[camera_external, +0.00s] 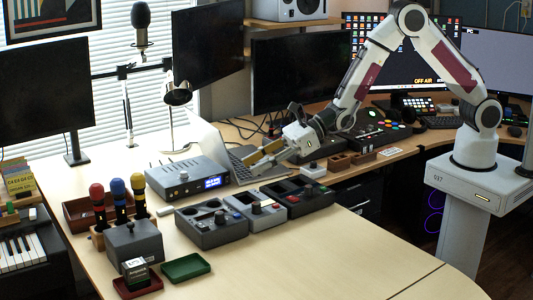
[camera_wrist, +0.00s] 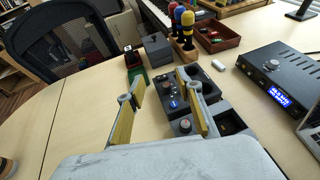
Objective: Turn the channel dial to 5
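No dial carries a readable channel label, so I cannot tell which is the channel dial. Three low control boxes stand in a row: a dark grey one (camera_external: 211,237), a lighter grey one (camera_external: 262,222) and a dark one (camera_external: 311,206).
Coloured handles in a wooden stand (camera_external: 122,226), a grey box (camera_external: 134,248), and red (camera_external: 138,289) and green (camera_external: 185,268) trays lie left. A laptop (camera_external: 215,146) is behind my gripper. The front right tabletop is clear.

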